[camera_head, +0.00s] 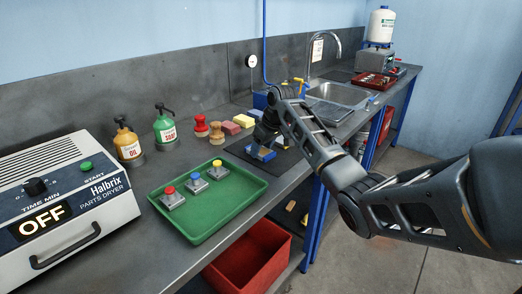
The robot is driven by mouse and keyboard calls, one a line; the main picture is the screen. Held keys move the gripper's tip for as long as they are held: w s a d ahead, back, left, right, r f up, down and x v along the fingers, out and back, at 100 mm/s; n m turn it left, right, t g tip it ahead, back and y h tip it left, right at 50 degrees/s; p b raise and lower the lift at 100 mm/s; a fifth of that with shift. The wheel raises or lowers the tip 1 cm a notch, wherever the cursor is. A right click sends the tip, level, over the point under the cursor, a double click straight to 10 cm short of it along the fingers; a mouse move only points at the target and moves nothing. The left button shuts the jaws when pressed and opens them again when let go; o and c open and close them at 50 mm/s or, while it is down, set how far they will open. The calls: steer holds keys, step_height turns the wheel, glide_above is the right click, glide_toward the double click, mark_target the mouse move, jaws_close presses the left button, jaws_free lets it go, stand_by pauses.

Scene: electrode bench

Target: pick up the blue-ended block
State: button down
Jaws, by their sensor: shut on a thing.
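My gripper (263,145) is over the dark mat on the bench, to the right of the green tray. It is shut on the blue-ended block (262,154), whose blue part shows just below the fingers. The fingers and wrist hide part of the block. I cannot tell whether the block touches the mat or is slightly above it.
A green tray (185,222) holds three metal pieces with red, blue and yellow tops. A parts dryer (62,190) is at left, a sink (338,94) farther back. A red bin (250,258) sits below.

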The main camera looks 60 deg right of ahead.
mark_target(262, 150)
steer(key=shift+w+r, duration=0.1)
steer(key=shift+r, duration=0.6)
step_height(262, 150, up, 2)
steer(key=shift+r+b, duration=0.25)
steer(key=shift+b, duration=0.15)
steer(key=s+d+r+b, duration=0.1)
steer(key=s+d+r, duration=0.5)
steer(key=s, duration=0.4)
steer(key=shift+r+b, duration=0.4)
steer(key=shift+r, duration=0.25)
steer(key=shift+s, duration=0.15)
